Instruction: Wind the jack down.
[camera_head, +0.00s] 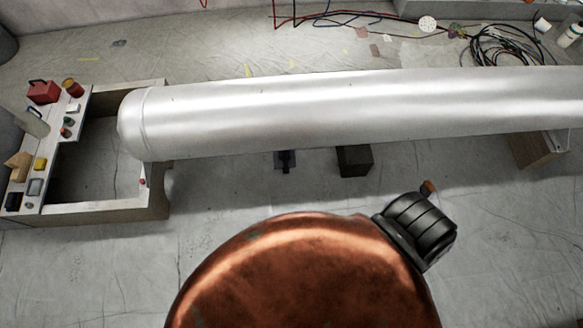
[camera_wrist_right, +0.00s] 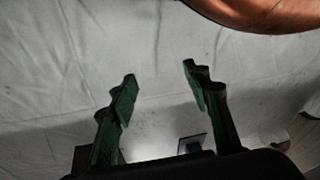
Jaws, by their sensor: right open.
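A small dark device, which looks like the jack (camera_head: 285,161), stands on the sheeted floor under a long silver cylinder (camera_head: 340,110). The cylinder hides its upper part, so I cannot tell its height or whether it touches the cylinder. My right gripper (camera_wrist_right: 159,78) shows in the right wrist view with its two green fingers spread and nothing between them. A small dark plate (camera_wrist_right: 192,144) lies low in that view; I cannot tell whether it belongs to the jack. My left gripper is not in view.
A large copper-coloured rounded body (camera_head: 300,275) fills the bottom middle. A dark block (camera_head: 355,160) stands right of the jack. A wooden frame (camera_head: 110,210) with a control panel (camera_head: 62,140) is at the left. Coiled cables (camera_head: 505,45) lie at the back right. Bare floor shows in front.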

